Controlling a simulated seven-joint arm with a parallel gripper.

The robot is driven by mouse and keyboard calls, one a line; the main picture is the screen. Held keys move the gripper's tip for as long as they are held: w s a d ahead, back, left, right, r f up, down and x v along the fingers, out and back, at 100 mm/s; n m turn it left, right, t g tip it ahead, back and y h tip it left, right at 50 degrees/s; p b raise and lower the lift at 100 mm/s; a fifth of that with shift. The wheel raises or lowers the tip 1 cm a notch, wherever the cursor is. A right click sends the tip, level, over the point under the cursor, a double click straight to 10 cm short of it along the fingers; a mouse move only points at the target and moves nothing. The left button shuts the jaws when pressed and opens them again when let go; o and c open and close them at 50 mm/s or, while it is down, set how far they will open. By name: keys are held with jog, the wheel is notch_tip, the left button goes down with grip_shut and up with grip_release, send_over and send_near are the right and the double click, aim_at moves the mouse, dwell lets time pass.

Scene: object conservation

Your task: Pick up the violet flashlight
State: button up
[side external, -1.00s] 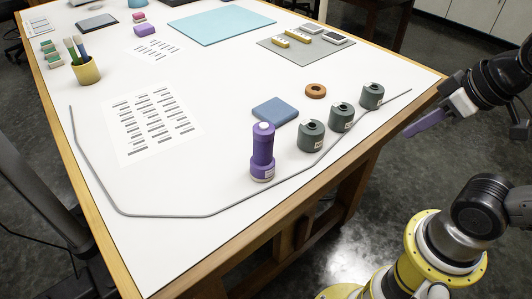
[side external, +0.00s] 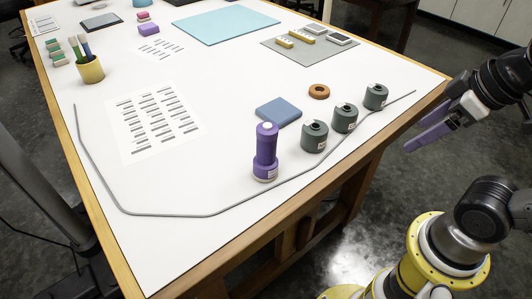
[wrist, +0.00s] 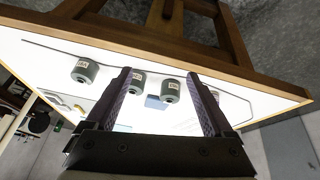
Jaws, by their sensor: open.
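The violet flashlight (side external: 265,152) stands upright on the white table near its front edge, to the left of the dark green cylinders. My gripper (side external: 410,147) is off the table's right edge, well to the right of the flashlight, with nothing held. In the wrist view my gripper (wrist: 164,85) shows two spread purple fingers with an empty gap between them.
Dark green cylinders (side external: 314,136) stand in a row right of the flashlight. A blue block (side external: 279,112), an orange ring (side external: 319,91) and a printed sheet (side external: 155,120) lie behind. A thin grey rod (side external: 165,215) runs along the front. A yellow cup (side external: 90,70) holds pens.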

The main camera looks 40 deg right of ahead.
jog(key=w+a+r+n+g, duration=0.3)
jog(key=w+a+r+n, duration=0.2)
jog(key=w+r+n, duration=0.65)
jog(key=n+g, duration=0.2)
jog(key=n, duration=0.4)
send_over(269, 126)
jog(key=f, duration=0.4)
jog(key=shift+w+d+f, duration=0.15)
jog(key=shift+w+f, duration=0.1)
jog(key=shift+s+f, duration=0.1)
jog(key=shift+f, duration=0.2)
notch_tip(269, 126, down, 8)
jog(key=shift+s, duration=0.1)
jog(key=shift+a+f, duration=0.2)
jog(key=shift+f, duration=1.1)
jog(key=shift+a+f, duration=0.15)
jog(key=shift+f, duration=1.15)
grip_shut()
